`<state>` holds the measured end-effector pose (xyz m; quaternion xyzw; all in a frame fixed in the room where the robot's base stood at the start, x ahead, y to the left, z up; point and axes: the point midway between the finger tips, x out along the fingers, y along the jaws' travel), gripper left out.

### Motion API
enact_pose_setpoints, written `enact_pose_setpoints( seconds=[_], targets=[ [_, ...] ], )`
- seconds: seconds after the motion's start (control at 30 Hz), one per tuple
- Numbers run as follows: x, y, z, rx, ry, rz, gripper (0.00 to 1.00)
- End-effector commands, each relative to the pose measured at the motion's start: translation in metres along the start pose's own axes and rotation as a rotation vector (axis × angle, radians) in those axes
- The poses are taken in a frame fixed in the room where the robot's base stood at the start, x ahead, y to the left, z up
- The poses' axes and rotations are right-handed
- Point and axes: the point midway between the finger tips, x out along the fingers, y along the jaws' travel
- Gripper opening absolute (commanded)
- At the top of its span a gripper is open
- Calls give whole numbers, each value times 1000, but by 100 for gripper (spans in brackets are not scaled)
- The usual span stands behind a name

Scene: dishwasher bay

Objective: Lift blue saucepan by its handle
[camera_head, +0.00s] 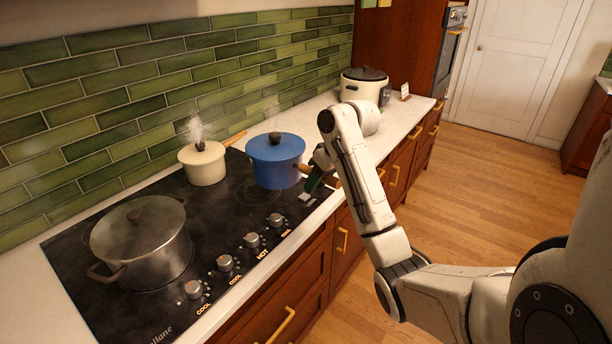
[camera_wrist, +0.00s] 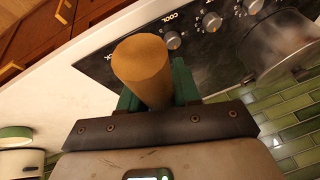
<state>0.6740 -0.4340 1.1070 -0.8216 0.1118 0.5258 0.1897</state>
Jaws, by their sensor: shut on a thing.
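The blue saucepan (camera_head: 276,165) has a blue lid with a dark knob and stands upright at the far right of the hob. I cannot tell whether its base touches the hob. Its wooden handle points right towards my gripper (camera_head: 318,180), whose fingers partly hide it. In the wrist view the round end of the wooden handle (camera_wrist: 141,62) sits between the green fingers of my gripper (camera_wrist: 158,92), which are shut on it. The saucepan's body does not show in the wrist view.
A steaming cream saucepan (camera_head: 205,163) stands just left of the blue one. A large grey pot (camera_head: 145,250) is at the near left of the black hob (camera_head: 215,222). A white cooker (camera_head: 362,90) stands farther along the counter. Control knobs (camera_head: 251,240) line the hob's front.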

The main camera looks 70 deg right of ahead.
Motion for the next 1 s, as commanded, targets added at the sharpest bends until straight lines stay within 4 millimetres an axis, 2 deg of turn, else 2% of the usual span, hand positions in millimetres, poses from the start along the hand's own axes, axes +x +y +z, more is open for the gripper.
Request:
enact_pose_setpoints(
  seconds=[0.03,0.27,1.0],
  targets=[
    [-9,0,1,0,7,3,0],
    [-18,-1,9,-1,8,3,0],
    [-43,-6,0,-1,9,3,0]
  ],
)
